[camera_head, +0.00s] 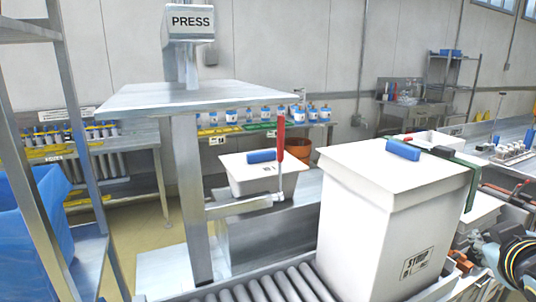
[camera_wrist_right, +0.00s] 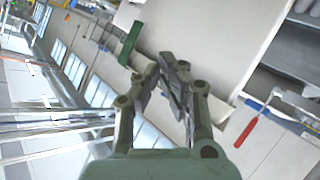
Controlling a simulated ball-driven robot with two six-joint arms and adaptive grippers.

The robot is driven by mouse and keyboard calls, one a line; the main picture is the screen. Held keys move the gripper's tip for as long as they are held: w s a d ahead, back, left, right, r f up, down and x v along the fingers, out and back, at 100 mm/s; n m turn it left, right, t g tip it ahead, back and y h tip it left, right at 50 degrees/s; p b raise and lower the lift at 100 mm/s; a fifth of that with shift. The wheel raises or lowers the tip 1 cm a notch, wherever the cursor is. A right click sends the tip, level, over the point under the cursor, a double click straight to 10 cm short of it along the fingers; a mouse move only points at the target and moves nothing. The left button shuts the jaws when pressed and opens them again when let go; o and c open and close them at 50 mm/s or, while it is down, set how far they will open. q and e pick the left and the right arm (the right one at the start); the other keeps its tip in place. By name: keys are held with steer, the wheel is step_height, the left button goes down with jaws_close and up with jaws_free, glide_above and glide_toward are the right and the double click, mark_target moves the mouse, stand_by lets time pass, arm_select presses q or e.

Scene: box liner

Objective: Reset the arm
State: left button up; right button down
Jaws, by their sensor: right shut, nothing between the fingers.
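My right gripper (camera_wrist_right: 173,68) shows in the middle of the right wrist view with its two fingers together and nothing between them. In the head view my right arm, with its dark cables, is at the lower right edge, and its fingertips are hard to make out there. A tall white box (camera_head: 375,225) labelled SYRUP stands to the left of this arm, with a lid and a blue handle (camera_head: 402,149) on top. A green bar (camera_head: 458,158) lies at the box's right rim; a green piece (camera_wrist_right: 130,43) also shows beyond the fingers in the wrist view. My left gripper is not in view.
A metal press stand (camera_head: 188,180) with a sign rises left of the box. A red lever (camera_head: 281,137) stands by a smaller white bin (camera_head: 262,176). Rollers (camera_head: 265,289) run below. A blue-lined container (camera_head: 25,245) is at the left edge. Shelves and benches line the back.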

steer(key=s+a+f+g+y, duration=0.2)
steer(key=s+a+g, duration=0.15)
steer(key=s, duration=0.35)
steer(key=s+a+f+g+y, duration=0.1)
steer(key=s+a+f+g, duration=0.2)
steer(key=s, duration=0.5)
steer(key=s+a+f+g+y, duration=0.1)
steer(key=s+a+f+y, duration=0.1)
steer(key=s+a, duration=0.35)
steer(key=s+d+f+g+b, duration=0.15)
steer(key=f+b, duration=0.35)
steer(key=f, duration=1.4)
steer(key=s+d+f+b, duration=0.25)
steer(key=f+b, duration=0.35)
steer(key=f, duration=1.4)
steer(key=s+f+m+g+b, duration=0.1)
steer(key=s+f+b, duration=0.6)
steer(key=s+f, duration=1.1)
step_height(320, 180, down, 4)
steer(key=shift+s+d+f+g, duration=0.1)
steer(key=shift+s+d+g, duration=0.15)
steer(key=shift+s+g, duration=0.15)
